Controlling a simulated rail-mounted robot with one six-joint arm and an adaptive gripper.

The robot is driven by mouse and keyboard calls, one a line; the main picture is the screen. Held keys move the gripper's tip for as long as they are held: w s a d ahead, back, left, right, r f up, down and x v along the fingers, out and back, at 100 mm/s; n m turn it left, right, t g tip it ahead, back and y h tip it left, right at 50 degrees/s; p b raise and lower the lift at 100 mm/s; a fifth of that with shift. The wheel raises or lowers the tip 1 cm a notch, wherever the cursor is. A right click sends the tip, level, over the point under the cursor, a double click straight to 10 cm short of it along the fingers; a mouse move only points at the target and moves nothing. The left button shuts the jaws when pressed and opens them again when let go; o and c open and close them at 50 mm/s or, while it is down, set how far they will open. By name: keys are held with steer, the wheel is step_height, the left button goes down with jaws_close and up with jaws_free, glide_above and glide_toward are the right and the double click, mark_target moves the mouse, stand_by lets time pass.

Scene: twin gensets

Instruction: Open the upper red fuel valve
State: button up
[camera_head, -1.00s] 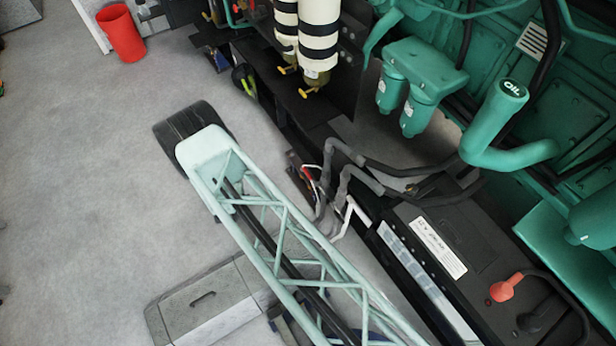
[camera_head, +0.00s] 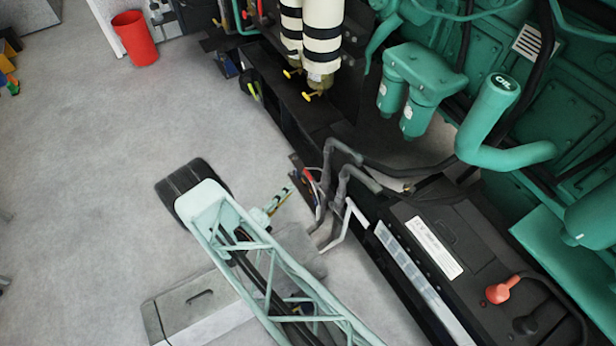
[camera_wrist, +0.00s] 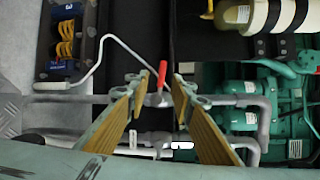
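A small red valve handle (camera_wrist: 162,76) shows in the wrist view, upright on a grey pipe (camera_wrist: 100,99). My gripper (camera_wrist: 157,82) is open, with one yellow-padded finger left of the handle and one right of it. The handle shows between the fingertips; I cannot tell how far it lies beyond them, and I see no contact. In the head view my gripper (camera_head: 280,202) is beside the end of my arm, left of a red part (camera_head: 308,175) by the grey pipes. I cannot tell for sure which valve this is.
Grey pipes (camera_head: 340,165) and a black battery box (camera_head: 432,245) stand right of my gripper. A green engine (camera_head: 540,110) fills the right side. A grey box (camera_head: 195,300) lies on the floor below my arm. Open floor (camera_head: 90,170) is at left, with a red bin (camera_head: 135,38) behind.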

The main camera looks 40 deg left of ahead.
mark_target(307, 173)
steer(key=shift+d+r, duration=0.2)
steer(key=shift+d, duration=0.2)
steer(key=shift+w+a+f+b, duration=0.1)
steer(key=shift+w+f+b, duration=0.2)
steer(key=shift+w, duration=1.95)
steer(key=shift+w+a+f+b, duration=0.1)
steer(key=shift+w+f+b, duration=0.2)
steer(key=shift+w, duration=2)
steer(key=shift+w+f+b, duration=0.15)
steer(key=shift+w+f, duration=0.2)
steer(key=shift+w, duration=1.9)
jaws_close()
